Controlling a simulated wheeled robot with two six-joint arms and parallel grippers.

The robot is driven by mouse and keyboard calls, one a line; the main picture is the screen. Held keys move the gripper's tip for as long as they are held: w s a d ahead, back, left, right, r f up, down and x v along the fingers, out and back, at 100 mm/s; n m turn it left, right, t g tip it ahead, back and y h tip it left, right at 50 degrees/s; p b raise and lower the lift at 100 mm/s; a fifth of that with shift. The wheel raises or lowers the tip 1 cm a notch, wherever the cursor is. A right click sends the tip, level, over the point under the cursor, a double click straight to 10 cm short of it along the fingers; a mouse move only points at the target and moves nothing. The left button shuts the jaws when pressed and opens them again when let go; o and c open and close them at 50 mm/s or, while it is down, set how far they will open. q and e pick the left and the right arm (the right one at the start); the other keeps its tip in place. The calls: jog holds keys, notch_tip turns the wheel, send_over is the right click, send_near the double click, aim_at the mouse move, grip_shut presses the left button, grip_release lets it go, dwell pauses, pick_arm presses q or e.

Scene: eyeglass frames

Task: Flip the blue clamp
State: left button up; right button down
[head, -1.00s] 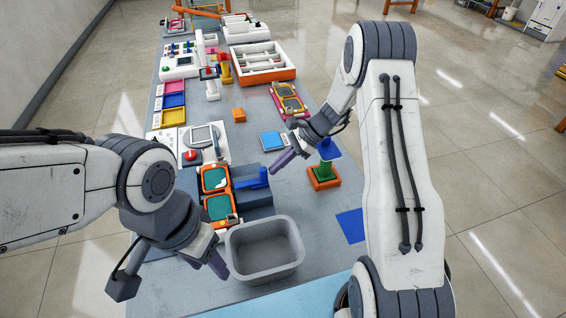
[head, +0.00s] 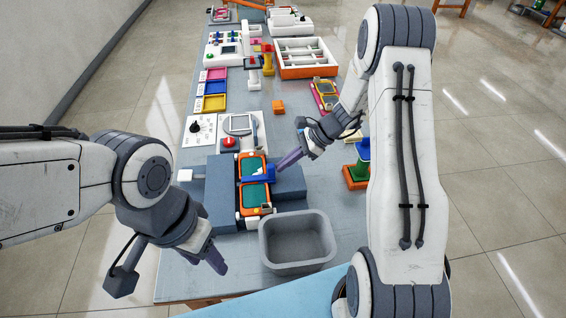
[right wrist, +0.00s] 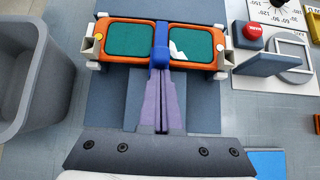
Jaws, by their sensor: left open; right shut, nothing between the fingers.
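The blue clamp (head: 262,173) lies across the bridge of the orange eyeglass frame (head: 240,203), between its two teal lenses. In the right wrist view the clamp (right wrist: 159,52) runs as a narrow bar over the middle of the frame (right wrist: 103,65), with its thicker end towards my fingers. My right gripper (head: 283,164) is shut and empty. Its purple fingertips (right wrist: 161,78) are right at the thicker end of the clamp; I cannot tell whether they touch. My left gripper (head: 217,262) is open and empty, in front of the frame and left of the bin.
A grey bin (head: 297,242) stands close in front of the fixture (head: 290,180). A dial panel (head: 198,130) and a red-button device (head: 230,142) stand behind it. A green post on an orange base (head: 357,175) stands to the right.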

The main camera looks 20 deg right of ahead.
jog(key=shift+a, duration=0.2)
jog(key=d, duration=0.3)
jog(key=d+p, duration=0.1)
jog(key=d, duration=0.1)
jog(key=shift+s+r, duration=0.2)
jog(key=shift+s, duration=0.15)
jog(key=b+v, duration=0.1)
jog(key=v, duration=0.8)
jog(key=shift+r, duration=0.15)
jog(key=s+a+r+n+g+h, duration=0.25)
jog(key=s+a+n, duration=0.3)
jog(key=a, duration=0.35)
jog(key=s+a+r+n+g+h, duration=0.1)
jog(key=s+a+r+n+h, duration=0.1)
jog(key=s+a+r+n, duration=0.45)
jog(key=s+a+n+t+h, duration=0.1)
jog(key=s+a+n, duration=0.2)
jog(key=s+n, duration=0.4)
jog(key=s+a+f+n+t+h, duration=0.1)
jog(key=s+a+n+h, duration=0.1)
jog(key=s+a+n, duration=0.2)
jog(key=s+n, duration=0.3)
jog(key=n, duration=0.1)
jog(key=shift+s+a, duration=0.2)
jog(key=shift+s, duration=0.2)
